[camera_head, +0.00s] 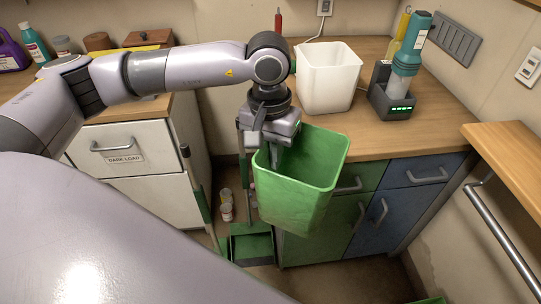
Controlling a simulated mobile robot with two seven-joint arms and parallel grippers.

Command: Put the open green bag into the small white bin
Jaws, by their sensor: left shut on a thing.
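The open green bag (292,203) hangs upright with its wide mouth facing up, in front of the counter's cabinets. My left gripper (273,154) points down and is shut on the bag at its left rim; the fingertips are partly hidden by the bag. The small white bin (328,84) stands upright on the wooden counter, behind and above the bag, a little to its right. The bag is apart from the bin. My right gripper is not in view.
A teal handheld device (408,50) stands in a dark charging dock (391,98) right of the bin. A green dustpan (250,245) and small containers (226,206) are on the floor below. A wooden ledge with a metal rail (503,235) is at right.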

